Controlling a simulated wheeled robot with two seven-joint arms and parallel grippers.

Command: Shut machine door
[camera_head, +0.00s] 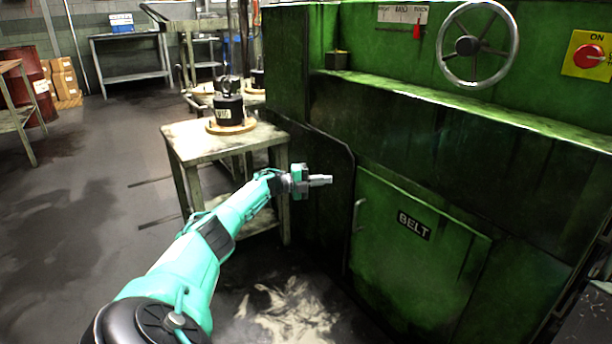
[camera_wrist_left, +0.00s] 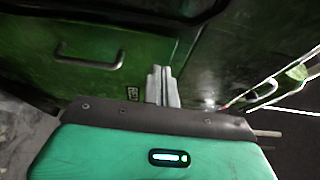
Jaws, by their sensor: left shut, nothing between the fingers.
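The green machine door marked BELT (camera_head: 420,265) is low on the front of the green machine (camera_head: 410,120). It looks about flush with the front, though I cannot tell whether it is fully latched. Its handle (camera_head: 357,215) is on its left edge. My left gripper (camera_head: 322,180) is shut and empty, in front of the machine, left of the door and above its handle. My right gripper is out of view.
A small worktable (camera_head: 225,145) with a dark machine part (camera_head: 229,105) on a wooden disc stands left of the machine. A handwheel (camera_head: 478,45) and a red button (camera_head: 588,57) are higher on the machine. The floor at left is open.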

